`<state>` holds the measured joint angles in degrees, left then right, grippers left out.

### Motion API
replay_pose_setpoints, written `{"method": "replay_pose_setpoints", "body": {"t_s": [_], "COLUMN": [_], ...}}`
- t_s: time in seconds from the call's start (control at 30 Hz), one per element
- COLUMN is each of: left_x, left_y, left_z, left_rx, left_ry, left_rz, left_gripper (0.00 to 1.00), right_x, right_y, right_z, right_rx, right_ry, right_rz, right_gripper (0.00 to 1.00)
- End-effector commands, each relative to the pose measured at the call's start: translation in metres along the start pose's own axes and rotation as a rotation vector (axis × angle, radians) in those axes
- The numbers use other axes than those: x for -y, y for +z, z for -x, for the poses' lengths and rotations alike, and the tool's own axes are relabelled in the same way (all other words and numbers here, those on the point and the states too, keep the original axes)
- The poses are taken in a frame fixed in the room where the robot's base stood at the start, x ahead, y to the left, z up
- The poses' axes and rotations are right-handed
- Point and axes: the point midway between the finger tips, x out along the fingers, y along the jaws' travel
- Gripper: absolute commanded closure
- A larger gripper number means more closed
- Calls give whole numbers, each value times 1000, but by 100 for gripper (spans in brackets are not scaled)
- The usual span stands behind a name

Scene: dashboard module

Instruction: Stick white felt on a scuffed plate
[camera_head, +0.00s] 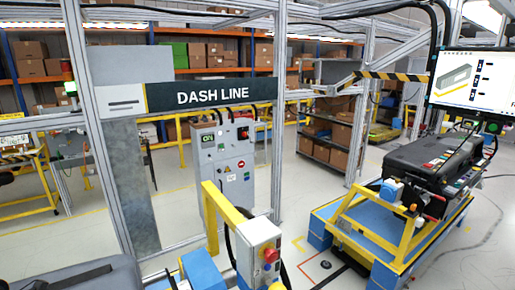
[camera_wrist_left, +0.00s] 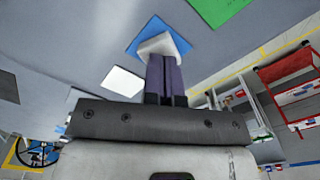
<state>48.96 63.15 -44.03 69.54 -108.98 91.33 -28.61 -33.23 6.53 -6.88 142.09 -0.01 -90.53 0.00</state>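In the left wrist view, the two purple fingers of my left gripper (camera_wrist_left: 165,75) are close together, with a white piece (camera_wrist_left: 162,44) that looks like felt at their tips. The piece covers the ends of the fingers. It is over a blue square (camera_wrist_left: 150,28) on a grey surface; I cannot tell whether it touches the square. A second flat white piece (camera_wrist_left: 122,81) lies to the left on the grey surface. I cannot make out a scuffed plate or scuff marks. Neither gripper shows in the head view.
A green sheet (camera_wrist_left: 218,10) lies at the wrist view's top. A red cart (camera_wrist_left: 288,82) stands at its right. The head view shows a control box with a red button (camera_head: 271,255), a grey cabinet (camera_head: 226,165), and a dark module (camera_head: 430,160) on a blue and yellow cart at the right.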

Motion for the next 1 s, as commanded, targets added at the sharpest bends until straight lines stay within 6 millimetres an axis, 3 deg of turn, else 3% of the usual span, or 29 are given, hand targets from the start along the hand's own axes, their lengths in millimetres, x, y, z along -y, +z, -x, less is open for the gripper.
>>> {"method": "replay_pose_setpoints", "body": {"t_s": [1.0], "left_x": [0], "left_y": [0], "left_z": [-11], "left_rx": [-2], "left_ry": [0], "left_rz": [0], "left_gripper": [100], "right_x": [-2], "right_y": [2], "right_z": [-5], "right_rx": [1], "right_ry": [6], "right_rz": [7], "right_gripper": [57]}}
